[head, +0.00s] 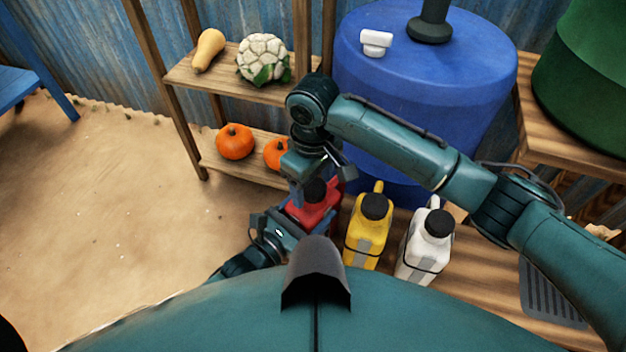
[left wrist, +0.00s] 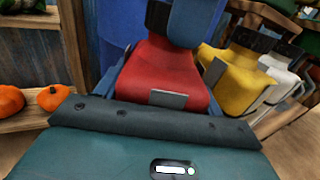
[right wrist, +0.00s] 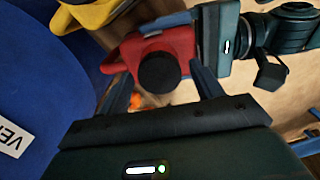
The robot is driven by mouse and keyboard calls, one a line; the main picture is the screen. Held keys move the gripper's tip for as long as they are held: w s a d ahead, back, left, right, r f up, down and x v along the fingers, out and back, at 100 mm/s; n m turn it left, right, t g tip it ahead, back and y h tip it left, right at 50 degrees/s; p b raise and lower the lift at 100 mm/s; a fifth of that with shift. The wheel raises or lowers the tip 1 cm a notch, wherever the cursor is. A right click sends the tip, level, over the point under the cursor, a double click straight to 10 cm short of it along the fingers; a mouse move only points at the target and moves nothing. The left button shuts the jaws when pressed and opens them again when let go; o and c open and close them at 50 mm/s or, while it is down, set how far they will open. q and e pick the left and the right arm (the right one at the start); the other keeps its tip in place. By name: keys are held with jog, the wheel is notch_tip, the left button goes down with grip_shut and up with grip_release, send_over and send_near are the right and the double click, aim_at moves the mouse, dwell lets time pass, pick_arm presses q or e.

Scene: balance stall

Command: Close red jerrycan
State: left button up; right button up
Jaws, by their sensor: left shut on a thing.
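The red jerrycan (head: 322,214) stands upright at the left end of a row of cans, with a black cap (head: 315,190) on its top. My left gripper (head: 303,217) is shut on the red jerrycan's body, which also shows between its fingers in the left wrist view (left wrist: 160,75). My right gripper (head: 316,180) points down over the cap with its fingers apart. In the right wrist view the cap (right wrist: 160,72) lies between the two open fingers, with visible space on both sides. Whether the cap is fully seated cannot be told.
A yellow jerrycan (head: 367,232) and a white jerrycan (head: 427,245) stand close to the right. A large blue barrel (head: 425,75) is behind. A wooden shelf (head: 205,78) with vegetables stands at the back left. Bare ground lies to the left.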

jog(key=shift+o, duration=0.3)
notch_tip(320, 180, up, 12)
dwell(0.4)
pick_arm(q)
jog(key=o, duration=2)
jog(key=shift+c, duration=0.2)
jog(key=p+v, duration=0.1)
jog(key=v, duration=1.2)
pick_arm(e)
jog(key=shift+r, duration=0.6)
pick_arm(q)
jog(key=shift+s, duration=0.1)
pick_arm(e)
jog(key=shift+r, duration=0.1)
